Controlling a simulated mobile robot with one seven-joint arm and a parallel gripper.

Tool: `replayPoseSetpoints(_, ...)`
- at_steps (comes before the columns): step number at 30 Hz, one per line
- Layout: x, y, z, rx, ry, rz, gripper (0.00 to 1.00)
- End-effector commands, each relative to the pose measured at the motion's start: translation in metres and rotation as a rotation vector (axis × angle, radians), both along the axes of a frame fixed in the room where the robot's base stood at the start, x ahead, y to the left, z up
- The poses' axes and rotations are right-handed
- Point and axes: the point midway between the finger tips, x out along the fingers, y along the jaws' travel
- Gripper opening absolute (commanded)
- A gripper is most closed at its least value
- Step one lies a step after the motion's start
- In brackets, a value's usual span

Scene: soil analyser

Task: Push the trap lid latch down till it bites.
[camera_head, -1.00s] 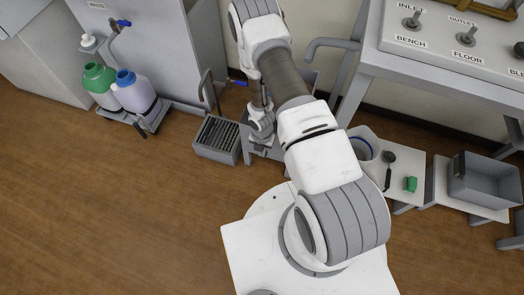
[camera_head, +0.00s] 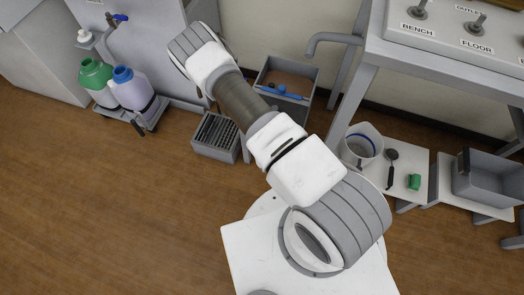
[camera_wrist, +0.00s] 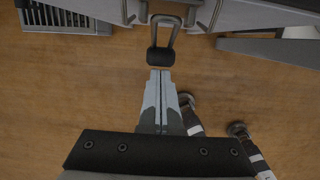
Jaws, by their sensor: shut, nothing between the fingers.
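In the wrist view a metal wire loop with a black grip (camera_wrist: 161,55) extends from a grey edge at the top; it looks like the latch, though I cannot tell whether it has bitten. My gripper (camera_wrist: 160,73) is shut and empty. Its fingertips appear just below the black grip in the picture; I cannot tell whether they touch it. In the head view my arm hides the gripper and the latch. An open grey box (camera_head: 307,101) there has a blue-handled part (camera_head: 283,92) across it; I cannot tell if this is the trap.
A slatted grey bin (camera_head: 216,137) stands on the floor. Green and lilac bottles (camera_head: 131,90) stand at left. A grey-framed bench (camera_head: 376,60) is at right, above a white bucket (camera_head: 361,146), black scoop (camera_head: 391,168), green block (camera_head: 414,182) and grey tray (camera_head: 490,178). The left foreground floor is clear.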

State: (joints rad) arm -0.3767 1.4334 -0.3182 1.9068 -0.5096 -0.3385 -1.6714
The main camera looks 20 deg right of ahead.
Motion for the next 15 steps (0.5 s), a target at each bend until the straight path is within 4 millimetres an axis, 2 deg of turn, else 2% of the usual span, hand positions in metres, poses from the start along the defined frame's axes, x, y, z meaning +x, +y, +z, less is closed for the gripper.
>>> replayPoseSetpoints(6, 0.004, -0.003, -0.011, -0.001, -0.001, 0.000, 0.00)
replayPoseSetpoints(15, 0.008, -0.006, -0.016, 0.000, 0.000, 0.001, 0.00)
